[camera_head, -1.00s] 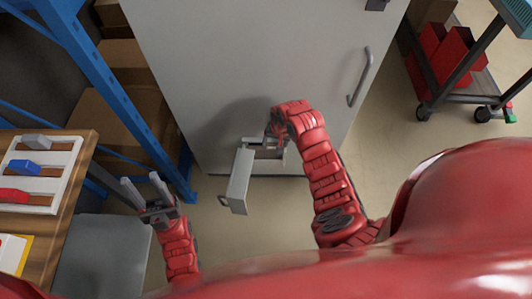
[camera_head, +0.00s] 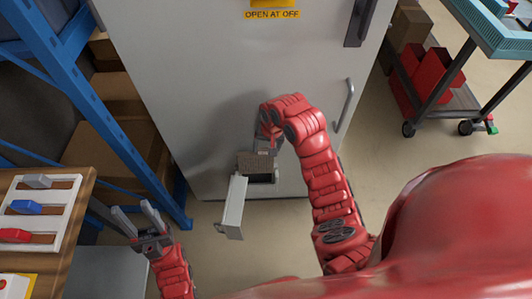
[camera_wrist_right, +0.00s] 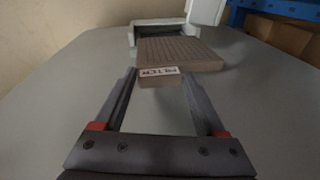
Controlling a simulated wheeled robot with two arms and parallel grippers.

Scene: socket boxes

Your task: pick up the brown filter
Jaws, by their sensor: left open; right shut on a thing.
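The brown filter (camera_head: 257,160) is a flat, ribbed block with a white label reading FILTER, seen in the right wrist view (camera_wrist_right: 180,52). My right gripper (camera_head: 268,143) is shut on its labelled near end; in the right wrist view the fingertips (camera_wrist_right: 158,76) sit on both sides of that end. Most of the filter shows in front of the open grey housing (camera_wrist_right: 138,36) on the cabinet; whether its far end is still inside is hard to tell. The housing's small door (camera_head: 231,205) hangs open. My left gripper (camera_head: 133,210) is open and empty.
The grey cabinet (camera_head: 230,70) has a vertical handle (camera_head: 344,105) on the right. A blue rack (camera_head: 90,95) stands at left. A wooden table (camera_head: 75,215) with a white tray of coloured pieces is at lower left. A cart (camera_head: 455,85) stands at right.

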